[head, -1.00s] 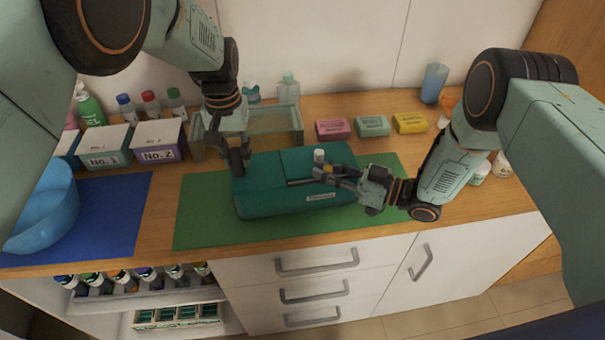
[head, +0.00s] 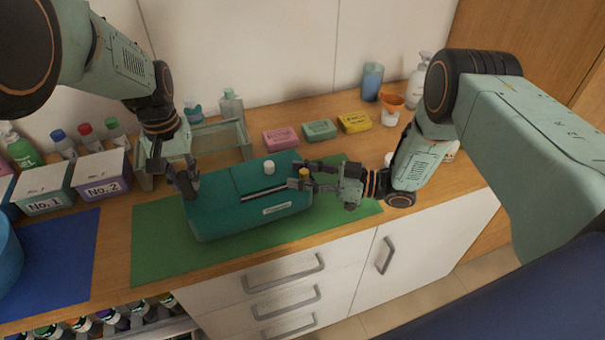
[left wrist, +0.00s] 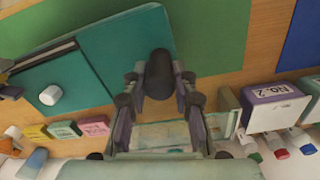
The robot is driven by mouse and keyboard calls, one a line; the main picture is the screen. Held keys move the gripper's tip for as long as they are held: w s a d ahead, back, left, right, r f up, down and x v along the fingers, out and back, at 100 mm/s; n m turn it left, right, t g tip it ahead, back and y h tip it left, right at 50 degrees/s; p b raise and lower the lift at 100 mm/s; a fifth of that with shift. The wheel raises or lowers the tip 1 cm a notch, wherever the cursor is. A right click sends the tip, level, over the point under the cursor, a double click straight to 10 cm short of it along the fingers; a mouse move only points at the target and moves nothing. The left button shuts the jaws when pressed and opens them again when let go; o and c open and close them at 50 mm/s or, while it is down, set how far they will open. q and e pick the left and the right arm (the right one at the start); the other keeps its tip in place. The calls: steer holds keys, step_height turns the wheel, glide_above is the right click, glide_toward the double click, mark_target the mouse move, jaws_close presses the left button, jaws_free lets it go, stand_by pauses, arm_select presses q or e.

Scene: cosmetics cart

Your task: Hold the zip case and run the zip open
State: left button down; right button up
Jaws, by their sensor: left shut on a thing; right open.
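The teal zip case (head: 222,217) lies on a green mat (head: 155,250), with a pale label on its front. A dark slit (head: 262,194) runs along its top; it also shows in the left wrist view (left wrist: 45,57). My left gripper (head: 186,186) is shut on a dark rounded grip (left wrist: 159,72) at the case's left end. My right gripper (head: 300,174) is open at the slit's right end, its fingers around or beside a small yellow knob (head: 304,173). Whether they touch it is unclear. A white cylinder (head: 268,167) stands on top of the case.
Behind the case are a clear tray (head: 222,140) and pink (head: 281,138), green (head: 319,130) and yellow (head: 354,122) boxes. Boxes No. 1 (head: 45,190) and No. 2 (head: 103,175) stand left. A blue bowl (head: 8,255) and blue mat (head: 60,265) are far left.

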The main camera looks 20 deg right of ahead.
arm_select(q)
steer(key=shift+a, duration=0.1)
arm_select(e)
steer(key=v, duration=1.1)
steer(key=shift+s+d, duration=0.25)
steer(key=shift+d, duration=0.1)
arm_select(q)
steer(key=c, duration=1)
jaws_free()
